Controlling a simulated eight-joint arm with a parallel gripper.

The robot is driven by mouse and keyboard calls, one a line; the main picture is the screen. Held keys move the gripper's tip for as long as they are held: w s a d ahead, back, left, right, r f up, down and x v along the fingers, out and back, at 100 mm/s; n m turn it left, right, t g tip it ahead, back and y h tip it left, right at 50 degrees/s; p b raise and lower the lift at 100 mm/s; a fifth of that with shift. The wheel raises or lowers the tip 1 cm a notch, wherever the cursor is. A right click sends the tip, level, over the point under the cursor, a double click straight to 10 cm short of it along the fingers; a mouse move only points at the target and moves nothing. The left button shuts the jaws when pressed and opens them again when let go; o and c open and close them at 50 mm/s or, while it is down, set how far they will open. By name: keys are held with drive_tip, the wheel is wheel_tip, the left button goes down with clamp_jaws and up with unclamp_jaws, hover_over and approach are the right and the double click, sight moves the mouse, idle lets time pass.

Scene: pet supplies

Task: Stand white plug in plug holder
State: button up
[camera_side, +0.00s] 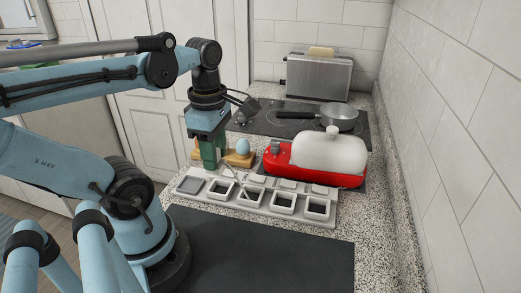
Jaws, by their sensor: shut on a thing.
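The pale grey plug holder (262,213) lies on the speckled counter, with a row of square compartments. Several show dark openings, and the leftmost looks filled with grey. Several small pale square pieces line its back edge. My gripper (222,168) points down over the back left part of the holder. It is shut on a small pale piece that I take for the white plug (229,172). The plug's outline is hard to make out at this size, and I cannot tell its tilt or whether it touches the holder.
A red base with a rounded white container (330,152) stands close behind the holder. A wooden board with a pale blue egg-shaped object (242,147) is behind my gripper. A pan (338,116) and toaster (318,76) stand farther back. The dark mat (270,255) in front is clear.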

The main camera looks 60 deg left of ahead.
drive_tip(key=s+a+f, duration=0.1)
drive_tip(key=a+f, duration=0.1)
drive_tip(key=a, duration=0.1)
drive_tip(key=s+a+f, duration=0.1)
drive_tip(key=a+f, duration=0.1)
drive_tip(key=a, duration=0.2)
drive_tip(key=s+a+f, duration=0.2)
drive_tip(key=a, duration=0.1)
drive_tip(key=shift+a+f, duration=0.35)
drive_tip(key=shift+f, duration=2.05)
drive_tip(key=shift+f, duration=0.15)
drive_tip(key=o, duration=1)
drive_tip(key=shift+o, duration=0.2)
